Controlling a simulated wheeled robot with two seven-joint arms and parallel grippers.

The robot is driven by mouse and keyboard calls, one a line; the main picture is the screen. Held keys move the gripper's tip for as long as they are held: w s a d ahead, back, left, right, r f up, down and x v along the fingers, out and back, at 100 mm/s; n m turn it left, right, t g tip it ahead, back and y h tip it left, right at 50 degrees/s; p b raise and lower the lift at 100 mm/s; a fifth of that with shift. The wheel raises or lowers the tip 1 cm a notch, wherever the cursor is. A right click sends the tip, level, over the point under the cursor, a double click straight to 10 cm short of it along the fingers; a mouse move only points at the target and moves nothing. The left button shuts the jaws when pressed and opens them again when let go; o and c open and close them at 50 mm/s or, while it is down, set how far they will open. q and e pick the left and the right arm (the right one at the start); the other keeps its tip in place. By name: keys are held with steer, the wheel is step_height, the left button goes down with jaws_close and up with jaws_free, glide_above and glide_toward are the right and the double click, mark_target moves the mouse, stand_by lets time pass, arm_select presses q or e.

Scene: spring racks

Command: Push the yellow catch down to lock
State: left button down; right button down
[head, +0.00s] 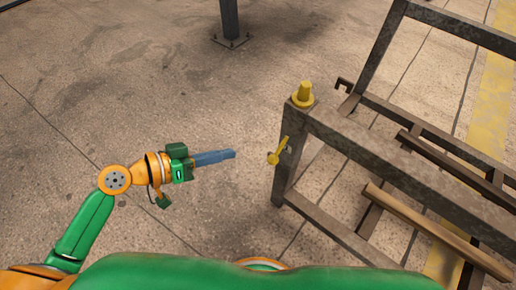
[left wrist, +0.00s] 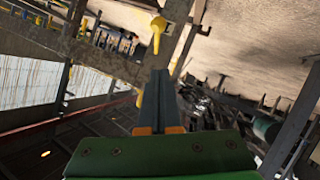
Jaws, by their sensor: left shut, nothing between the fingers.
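The yellow catch (head: 278,152) is mounted on the side of the rack's corner post in the head view. Its arm slants, with the rounded end lower left and the other end up against the post. The shut fingers also show in the left wrist view (left wrist: 159,74). My right gripper is not in view.
The brown metal rack (head: 400,160) fills the right side, with a yellow cone-shaped piece (head: 303,94) on top of its corner post. A dark floor post (head: 230,22) stands at the back. The floor around my left arm is clear.

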mark_target(270, 157)
arm_select(q)
steer(key=w+d+f+b, duration=0.1)
steer(key=w+d+f, duration=0.2)
steer(key=d+f, duration=0.3)
steer(key=shift+w+d+f, duration=0.3)
steer(key=shift+w+d, duration=0.05)
steer(key=shift+d, duration=0.75)
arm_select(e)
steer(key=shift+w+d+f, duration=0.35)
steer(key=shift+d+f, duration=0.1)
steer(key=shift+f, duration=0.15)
